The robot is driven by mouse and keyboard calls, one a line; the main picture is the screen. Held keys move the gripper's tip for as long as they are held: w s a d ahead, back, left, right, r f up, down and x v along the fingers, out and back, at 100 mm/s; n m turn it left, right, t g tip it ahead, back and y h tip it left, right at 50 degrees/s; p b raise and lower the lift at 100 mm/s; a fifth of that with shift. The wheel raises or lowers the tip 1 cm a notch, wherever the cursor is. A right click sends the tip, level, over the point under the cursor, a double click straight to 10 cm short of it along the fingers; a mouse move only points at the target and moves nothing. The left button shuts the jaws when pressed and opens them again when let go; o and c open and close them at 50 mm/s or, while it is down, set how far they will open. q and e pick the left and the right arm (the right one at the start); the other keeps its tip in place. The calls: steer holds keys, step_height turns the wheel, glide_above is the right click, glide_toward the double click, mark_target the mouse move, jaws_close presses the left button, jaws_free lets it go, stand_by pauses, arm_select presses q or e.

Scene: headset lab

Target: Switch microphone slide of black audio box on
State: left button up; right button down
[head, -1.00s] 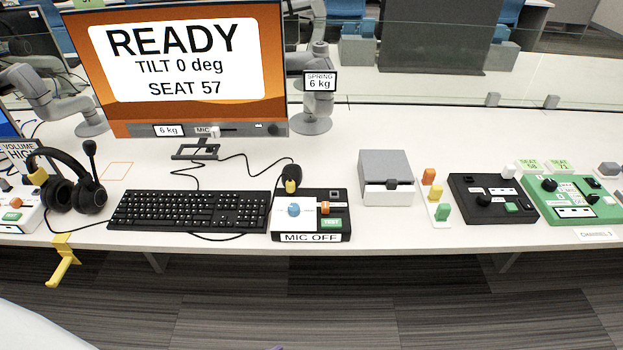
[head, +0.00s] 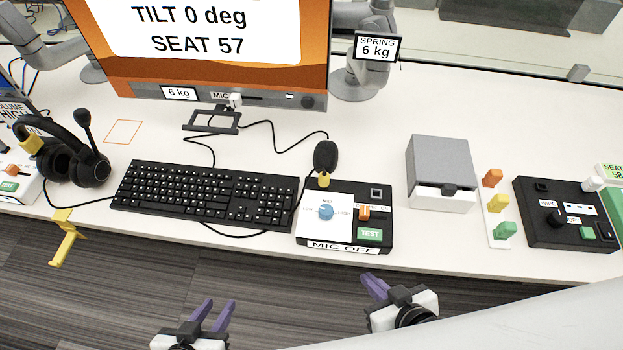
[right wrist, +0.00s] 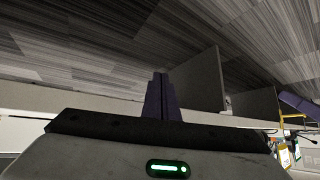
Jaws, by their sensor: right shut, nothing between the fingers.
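The black audio box (head: 377,190) sits at the table's front edge, right of the keyboard. It has a white panel with a blue knob (head: 326,212), an orange slide (head: 364,213), a green TEST button (head: 369,234) and a front label reading MIC OFF (head: 343,248). My left gripper (head: 218,303) is low in the head view, in front of the table, with its purple fingers apart and empty. My right gripper (head: 375,285) is in front of the table below the box, its fingers together and empty. The right wrist view shows its closed fingers (right wrist: 160,95) against the floor.
A keyboard (head: 205,195) and a headset (head: 62,160) lie to the left. A black microphone (head: 326,156) stands just behind the box. A grey box (head: 441,165), coloured switches (head: 497,204) and another black control box (head: 565,213) are to the right.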

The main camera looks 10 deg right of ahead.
step_height(320, 180, up, 5)
steer(key=d+g+h+b, duration=0.1)
steer(key=d+g+b, duration=0.1)
steer(key=g+b, duration=0.3)
steer(key=w+a+r+n+g+y, duration=0.1)
steer(key=w+a+r+n+g, duration=0.15)
steer(key=a+r+n, duration=0.45)
steer(key=w+a+r+n+g+y, duration=0.15)
steer(key=w+a+n, duration=0.25)
steer(key=a, duration=0.7)
steer(key=w+d+r+n+h, duration=0.1)
steer(key=d+r+h, duration=0.1)
steer(key=w+d+r+n+h+b, duration=0.1)
steer(key=w+d+r, duration=0.1)
steer(key=shift+w+r+h, duration=0.15)
steer(key=shift+w+h, duration=0.1)
steer(key=shift+h, duration=0.1)
steer(key=w+d+r+h, duration=0.2)
steer(key=w+d+r, duration=0.1)
steer(key=d+r, duration=0.3)
steer(key=shift+w+d+h, duration=0.15)
steer(key=shift+w+h, duration=0.1)
steer(key=shift+h, duration=0.15)
steer(key=shift+f, duration=0.1)
